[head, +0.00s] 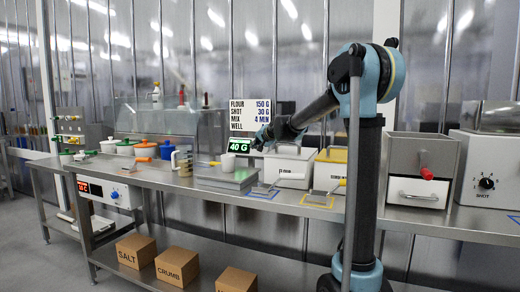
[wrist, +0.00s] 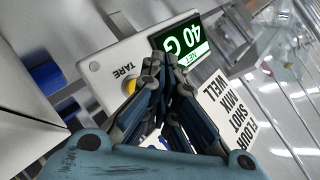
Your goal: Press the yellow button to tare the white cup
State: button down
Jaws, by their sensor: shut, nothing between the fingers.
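The scale's display (head: 238,146) reads 40 G in green in the head view. In the wrist view the same display (wrist: 182,42) sits on a pale panel marked TARE. The yellow button (wrist: 131,88) is on that panel, partly covered by my fingers. The white cup (head: 228,161) stands on the scale's platform (head: 226,180), below the display. My gripper (head: 262,138) is shut and empty, just right of the display. In the wrist view my gripper's fingertips (wrist: 163,62) overlap the panel between button and display; contact with the button cannot be told.
A sign (head: 251,116) lists FLOUR, SHOT, MIX and WELL behind the arm. White lidded bins (head: 290,166) stand to the right. Boxes (head: 178,265) lie on the lower shelf.

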jog(key=shift+w+d+f, duration=0.25)
jog(key=shift+w, duration=0.25)
jog(key=shift+w+d+f, duration=0.15)
jog(key=shift+w, duration=0.2)
jog(key=shift+w+d+f, duration=0.1)
jog(key=shift+w, duration=0.25)
dwell(2.0)
jog(key=shift+s, duration=0.15)
jog(key=shift+s+a+r, duration=0.25)
jog(key=shift+s+r, duration=0.1)
jog(key=shift+s, duration=0.25)
dwell(0.4)
jog(key=s, duration=0.1)
jog(key=s+a+r, duration=0.1)
jog(key=s+r, duration=0.1)
jog(key=s, duration=0.1)
jog(key=shift+s+a, duration=0.1)
jog(key=shift+a, duration=0.2)
dwell(0.5)
